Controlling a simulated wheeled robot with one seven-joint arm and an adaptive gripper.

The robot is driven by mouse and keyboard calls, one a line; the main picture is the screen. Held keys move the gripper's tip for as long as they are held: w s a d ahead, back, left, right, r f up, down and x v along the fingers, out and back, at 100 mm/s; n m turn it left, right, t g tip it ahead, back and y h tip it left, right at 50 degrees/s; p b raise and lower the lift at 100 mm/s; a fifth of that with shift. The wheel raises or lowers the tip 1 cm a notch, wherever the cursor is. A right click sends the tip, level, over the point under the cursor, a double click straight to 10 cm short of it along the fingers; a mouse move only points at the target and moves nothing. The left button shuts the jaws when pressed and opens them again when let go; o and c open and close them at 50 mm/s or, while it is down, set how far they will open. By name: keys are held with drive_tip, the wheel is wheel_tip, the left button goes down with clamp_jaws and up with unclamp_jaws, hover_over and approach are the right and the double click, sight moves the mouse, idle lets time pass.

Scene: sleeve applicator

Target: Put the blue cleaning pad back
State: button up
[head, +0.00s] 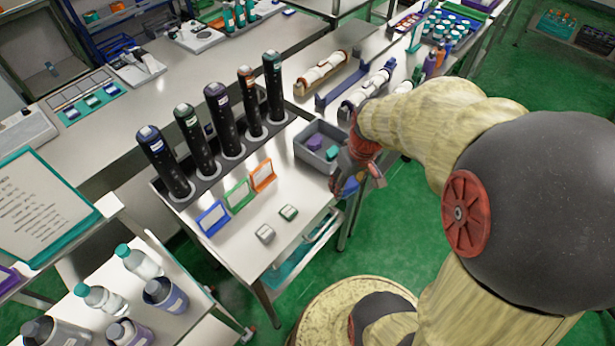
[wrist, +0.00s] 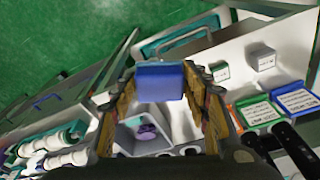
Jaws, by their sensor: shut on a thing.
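The blue cleaning pad (wrist: 160,82) is held between the two fingers of my gripper (wrist: 161,78) in the wrist view. In the head view the pad (head: 350,187) shows as a small blue patch under my gripper (head: 352,176), partly hidden by it. My gripper is shut on the pad, near the right edge of the cart top. A grey bin (head: 302,150) stands just left of my gripper and holds a purple pad (head: 314,141) and a teal pad (head: 331,153). The bin (wrist: 128,132) also shows below the pad in the wrist view.
Blue (head: 212,218), green (head: 238,195) and orange (head: 263,175) framed cards lie on the cart top (head: 240,250). Two small blocks, one grey (head: 265,234) and one green-topped (head: 288,213), sit nearby. Several tall black cylinders (head: 195,140) stand in a rack behind. Green floor lies right of the cart.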

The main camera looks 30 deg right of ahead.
drive_tip(key=w+a+f+b, duration=0.15)
drive_tip(key=w+f, duration=0.25)
drive_tip(key=w, duration=0.5)
drive_tip(key=b, duration=0.2)
hover_over(314, 185)
drive_tip(key=s, duration=0.1)
wheel_tip(314, 185, down, 5)
drive_tip(key=shift+w+f, duration=0.25)
drive_tip(key=shift+f, duration=0.2)
drive_tip(key=shift+w+f+b, duration=0.1)
drive_tip(key=shift+f+b, duration=0.4)
drive_tip(key=shift+f, duration=1)
drive_tip(key=shift+f, duration=0.15)
drive_tip(key=o, duration=0.8)
